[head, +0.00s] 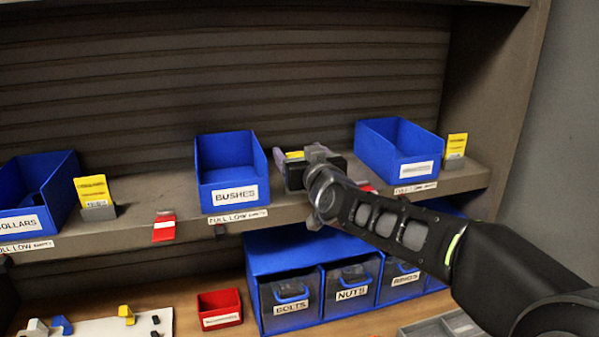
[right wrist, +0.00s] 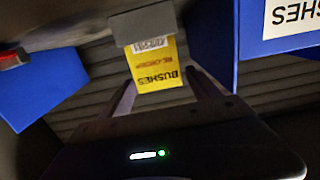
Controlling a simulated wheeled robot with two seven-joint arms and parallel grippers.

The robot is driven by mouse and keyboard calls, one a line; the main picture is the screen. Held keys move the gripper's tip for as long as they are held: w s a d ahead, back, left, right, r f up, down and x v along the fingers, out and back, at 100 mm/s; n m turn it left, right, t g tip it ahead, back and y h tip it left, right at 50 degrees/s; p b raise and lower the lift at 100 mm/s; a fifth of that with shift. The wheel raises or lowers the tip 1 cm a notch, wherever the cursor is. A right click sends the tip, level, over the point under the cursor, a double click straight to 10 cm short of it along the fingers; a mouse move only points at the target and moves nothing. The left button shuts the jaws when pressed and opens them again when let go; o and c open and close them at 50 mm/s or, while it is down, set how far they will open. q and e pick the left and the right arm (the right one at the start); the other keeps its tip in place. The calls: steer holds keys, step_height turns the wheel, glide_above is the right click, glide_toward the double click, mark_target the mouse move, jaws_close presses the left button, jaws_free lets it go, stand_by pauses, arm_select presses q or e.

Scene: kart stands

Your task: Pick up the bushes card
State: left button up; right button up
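The yellow bushes card (right wrist: 158,70) stands in a grey holder (right wrist: 143,22) in the right wrist view, its lettering upside down there. In the head view only a small yellow piece of the card (head: 294,155) shows, just right of the blue BUSHES bin (head: 231,170). My right gripper (right wrist: 160,88) is open, with one finger on each side of the card; I cannot tell whether they touch it. In the head view my right gripper (head: 293,160) covers most of the card and its holder. My left gripper is not in view.
A second blue bin (head: 403,152) stands right of my gripper, with another yellow card (head: 456,146) beyond it. A COLLARS bin (head: 38,195) and its yellow card (head: 93,190) are at left. Blue drawers (head: 345,293) and a red bin (head: 219,308) are below the shelf.

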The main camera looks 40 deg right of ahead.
steer(key=c, duration=1.2)
steer(key=shift+o, duration=0.2)
step_height(320, 180, up, 8)
steer(key=shift+d+r+p, duration=0.1)
steer(key=shift+d+p, duration=0.05)
steer(key=shift+p, duration=0.85)
steer(key=shift+s+r, duration=0.1)
steer(key=shift+r, duration=0.85)
